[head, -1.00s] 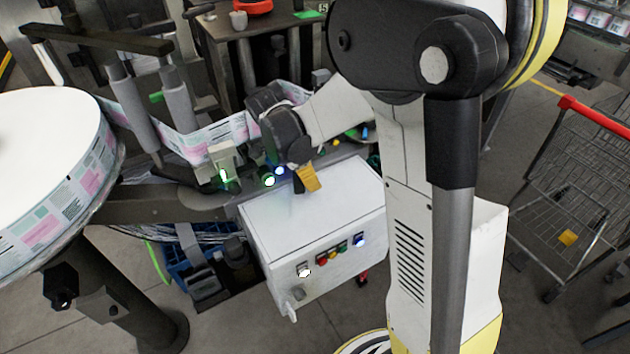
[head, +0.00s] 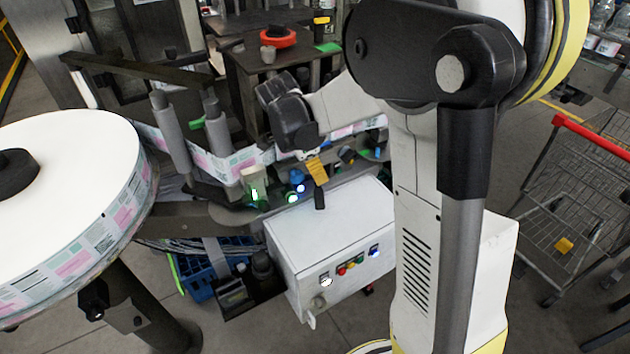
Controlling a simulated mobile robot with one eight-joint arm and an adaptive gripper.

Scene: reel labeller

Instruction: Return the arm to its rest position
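My arm reaches from the right across the middle of the head view and bends down at a black wrist. My gripper (head: 318,178) hangs below this wrist near the back edge of the white control box (head: 330,225). A yellow part shows at its end. A dark upright piece just below may be a fingertip or part of the box; I cannot tell. The fingers are too small to read as open or shut, and I see nothing held.
A large label reel (head: 60,190) fills the left side, its printed web running behind my wrist past grey rollers (head: 170,130). A dark table (head: 245,65) with a red round item (head: 278,38) stands behind. A wire cart (head: 580,190) stands at right.

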